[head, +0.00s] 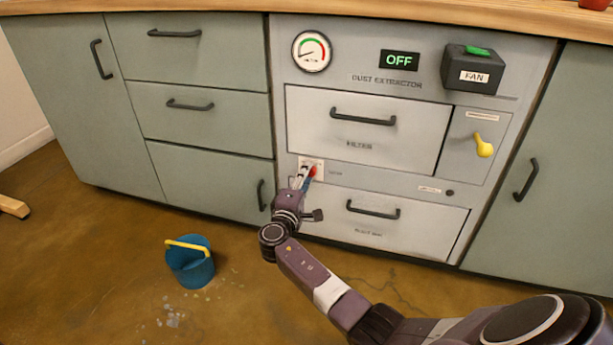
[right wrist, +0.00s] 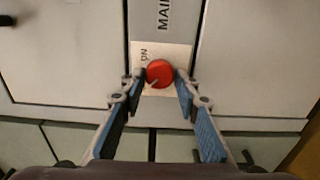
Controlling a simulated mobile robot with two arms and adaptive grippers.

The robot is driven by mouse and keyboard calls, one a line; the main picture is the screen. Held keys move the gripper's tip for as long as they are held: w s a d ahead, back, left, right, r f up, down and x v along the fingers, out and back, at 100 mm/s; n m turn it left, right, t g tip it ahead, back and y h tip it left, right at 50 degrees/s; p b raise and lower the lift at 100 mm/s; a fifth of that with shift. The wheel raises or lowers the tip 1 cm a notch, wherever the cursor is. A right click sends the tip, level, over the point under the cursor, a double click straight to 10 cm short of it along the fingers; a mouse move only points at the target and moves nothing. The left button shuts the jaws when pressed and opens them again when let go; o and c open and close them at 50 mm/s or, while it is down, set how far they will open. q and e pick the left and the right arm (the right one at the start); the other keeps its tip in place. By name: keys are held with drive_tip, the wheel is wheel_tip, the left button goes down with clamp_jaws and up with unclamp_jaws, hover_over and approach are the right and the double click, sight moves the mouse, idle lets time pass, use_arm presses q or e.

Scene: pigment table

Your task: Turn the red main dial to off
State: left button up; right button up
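The red main dial (right wrist: 160,73) sits on a pale plate (right wrist: 149,55) below the word MAIN in the right wrist view. The letters ON show at its upper left, and a small pale mark shows on its lower left edge. In the head view the dial (head: 313,171) is partly hidden by my gripper. My right gripper (right wrist: 161,79) is open, with one fingertip on each side of the dial; I cannot tell whether they touch it. It also shows in the head view (head: 305,178). My left gripper is not in view.
The dust extractor panel has a gauge (head: 312,51), an OFF display (head: 399,60), a FAN box (head: 472,70) and a yellow handle (head: 483,146). Drawer handles (head: 363,117) (head: 373,210) stick out above and below. A blue bucket (head: 190,265) stands on the floor.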

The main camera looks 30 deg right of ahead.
drive_tip(key=shift+o, duration=1.4)
drive_tip(key=v, duration=1.2)
